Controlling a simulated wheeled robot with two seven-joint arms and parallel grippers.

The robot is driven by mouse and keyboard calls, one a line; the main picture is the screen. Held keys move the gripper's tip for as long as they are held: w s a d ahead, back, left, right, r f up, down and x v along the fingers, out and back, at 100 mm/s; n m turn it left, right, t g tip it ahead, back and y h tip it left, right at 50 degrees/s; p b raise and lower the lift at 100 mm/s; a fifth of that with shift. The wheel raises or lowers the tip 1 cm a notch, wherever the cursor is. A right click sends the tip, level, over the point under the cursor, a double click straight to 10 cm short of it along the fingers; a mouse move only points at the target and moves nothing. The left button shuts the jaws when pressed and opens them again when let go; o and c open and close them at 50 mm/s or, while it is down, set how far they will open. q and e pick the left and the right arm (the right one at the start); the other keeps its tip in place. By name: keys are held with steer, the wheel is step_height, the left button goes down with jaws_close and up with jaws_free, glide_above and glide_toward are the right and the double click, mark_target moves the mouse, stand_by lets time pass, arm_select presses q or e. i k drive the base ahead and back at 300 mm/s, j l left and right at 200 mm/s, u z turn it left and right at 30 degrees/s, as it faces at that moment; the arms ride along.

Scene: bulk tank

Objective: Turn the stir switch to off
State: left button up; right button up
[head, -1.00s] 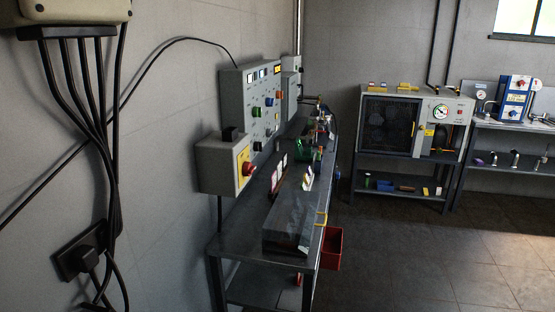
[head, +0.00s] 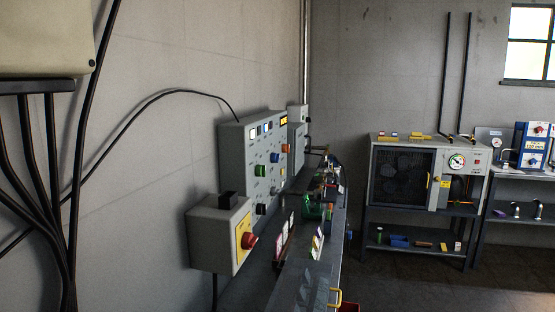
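A grey control panel (head: 248,150) is mounted on the left wall above the bench, seen at a slant. It carries several coloured knobs or buttons, among them a green one, a blue one and black ones, with small lit displays along its top. Which of these is the stir switch I cannot tell, as the labels are too small to read. A grey box with a red emergency-stop button (head: 249,241) on a yellow plate is nearer to me, below the panel. Neither of my grippers is in view.
A narrow metal bench (head: 264,292) runs along the wall with small items on it, including a green container (head: 313,208). Black cables (head: 45,160) hang at the left. Floor to the right is clear.

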mark_target(275, 157)
steer(key=i+l+z, duration=0.1)
steer(key=i+l, duration=0.25)
steer(key=l, duration=0.25)
steer(key=i+l+z, duration=0.1)
steer(key=i+l, duration=0.25)
steer(key=l, duration=0.2)
steer(key=i+l, duration=0.35)
steer(key=l, duration=0.2)
steer(key=i+l+z, duration=0.15)
steer(key=i+l, duration=0.2)
steer(key=l, duration=0.15)
